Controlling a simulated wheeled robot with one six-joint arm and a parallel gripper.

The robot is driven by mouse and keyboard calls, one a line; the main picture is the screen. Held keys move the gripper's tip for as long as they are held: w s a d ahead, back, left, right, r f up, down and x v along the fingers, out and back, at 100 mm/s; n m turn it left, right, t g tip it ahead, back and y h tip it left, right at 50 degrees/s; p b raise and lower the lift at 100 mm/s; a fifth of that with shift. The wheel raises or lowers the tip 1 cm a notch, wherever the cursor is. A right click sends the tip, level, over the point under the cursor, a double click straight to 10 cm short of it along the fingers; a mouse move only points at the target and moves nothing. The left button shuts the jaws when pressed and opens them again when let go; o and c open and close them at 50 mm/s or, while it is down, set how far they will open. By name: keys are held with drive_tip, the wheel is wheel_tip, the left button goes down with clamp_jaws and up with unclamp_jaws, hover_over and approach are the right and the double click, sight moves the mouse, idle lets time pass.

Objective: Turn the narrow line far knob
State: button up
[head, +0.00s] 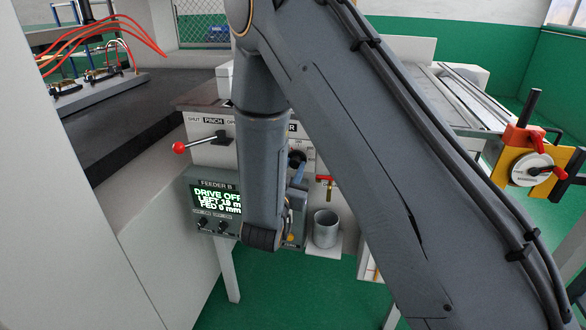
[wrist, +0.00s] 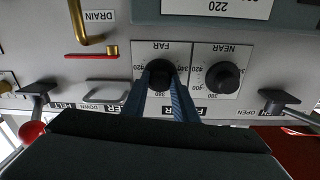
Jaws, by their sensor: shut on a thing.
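The far knob (wrist: 157,76) is a dark round knob on a white dial plate marked FAR, upside down in the wrist view. My gripper (wrist: 161,84) has its two blue fingers shut on this knob, one on each side. The knob's lower part is partly hidden between the fingers, so its pointer does not show. A matching near knob (wrist: 223,77) sits to its right on a plate marked NEAR, apart from the fingers. In the head view my arm covers most of the panel, and a blue finger of my gripper (head: 299,170) shows beside the arm.
A red-ball pinch lever (head: 180,147) sticks out left of my arm. The FEEDER B display (head: 217,199) reads DRIVE OFF. A brass drain pipe (wrist: 80,22) and a red-handled valve (wrist: 92,55) are left of the knob in the wrist view. A grey cup (head: 326,229) stands below.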

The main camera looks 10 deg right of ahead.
drive_tip(key=shift+m, duration=0.3)
drive_tip(key=m+b, duration=0.2)
drive_tip(key=m, duration=0.1)
drive_tip(key=shift+m, duration=0.3)
drive_tip(key=shift+m+b, duration=0.9)
drive_tip(key=shift+m, duration=0.5)
drive_tip(key=o, duration=1.1)
drive_tip(key=shift+c, duration=0.2)
